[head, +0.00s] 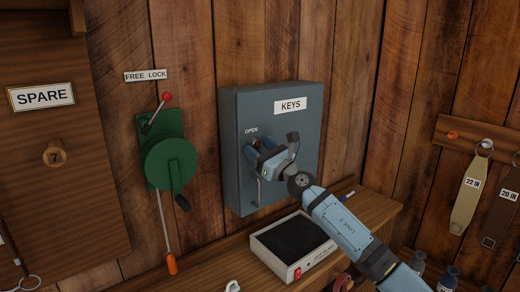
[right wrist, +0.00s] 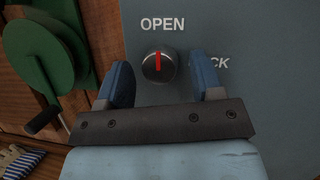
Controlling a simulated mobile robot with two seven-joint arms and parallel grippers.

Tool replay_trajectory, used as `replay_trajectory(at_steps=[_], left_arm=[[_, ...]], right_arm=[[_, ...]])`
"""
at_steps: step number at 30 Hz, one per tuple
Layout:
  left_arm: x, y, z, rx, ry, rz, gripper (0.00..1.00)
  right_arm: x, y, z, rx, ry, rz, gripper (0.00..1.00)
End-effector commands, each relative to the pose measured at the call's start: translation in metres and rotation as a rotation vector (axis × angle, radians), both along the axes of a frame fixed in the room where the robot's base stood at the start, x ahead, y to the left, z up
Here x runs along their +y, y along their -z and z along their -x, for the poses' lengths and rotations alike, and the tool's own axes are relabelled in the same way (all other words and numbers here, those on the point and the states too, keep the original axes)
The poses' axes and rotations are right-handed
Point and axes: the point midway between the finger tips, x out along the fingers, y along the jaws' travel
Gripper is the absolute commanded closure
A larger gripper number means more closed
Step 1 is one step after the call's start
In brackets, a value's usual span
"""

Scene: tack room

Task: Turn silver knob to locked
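The silver knob (right wrist: 158,65) sits on the front of the grey-blue key box (head: 305,140), under the word OPEN. Its red mark points up toward OPEN. A second label, partly hidden by a finger and ending in "CK", is to the knob's right. My right gripper (right wrist: 165,85) is open, with one blue finger on each side of the knob and a gap to both. In the head view my right gripper (head: 262,156) is in front of the box and mostly covers the knob. My left gripper is not in view.
A green winch (head: 170,160) with a red-tipped lever is on the wall left of the box.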

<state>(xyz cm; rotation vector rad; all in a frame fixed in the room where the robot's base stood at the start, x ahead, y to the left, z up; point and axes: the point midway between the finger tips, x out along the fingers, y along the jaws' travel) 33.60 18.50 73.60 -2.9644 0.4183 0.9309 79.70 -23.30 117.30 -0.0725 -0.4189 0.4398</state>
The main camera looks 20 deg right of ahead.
Motion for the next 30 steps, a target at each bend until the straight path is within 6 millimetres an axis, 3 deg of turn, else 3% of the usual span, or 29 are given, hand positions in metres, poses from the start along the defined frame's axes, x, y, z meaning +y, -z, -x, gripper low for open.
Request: replay_trajectory(at_steps=[1,6,17,30], left_arm=[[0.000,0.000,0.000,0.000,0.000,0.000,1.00],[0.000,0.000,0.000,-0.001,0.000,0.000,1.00],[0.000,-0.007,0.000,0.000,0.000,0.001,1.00],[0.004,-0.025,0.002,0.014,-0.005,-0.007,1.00]], right_arm=[[0.000,0.000,0.000,0.000,0.000,0.000,0.50],[0.000,0.000,0.000,0.000,0.000,0.000,0.88],[0.001,-0.001,0.000,0.018,-0.001,-0.045,0.88],[0.004,-0.003,0.001,0.131,0.000,-0.355,0.88]])
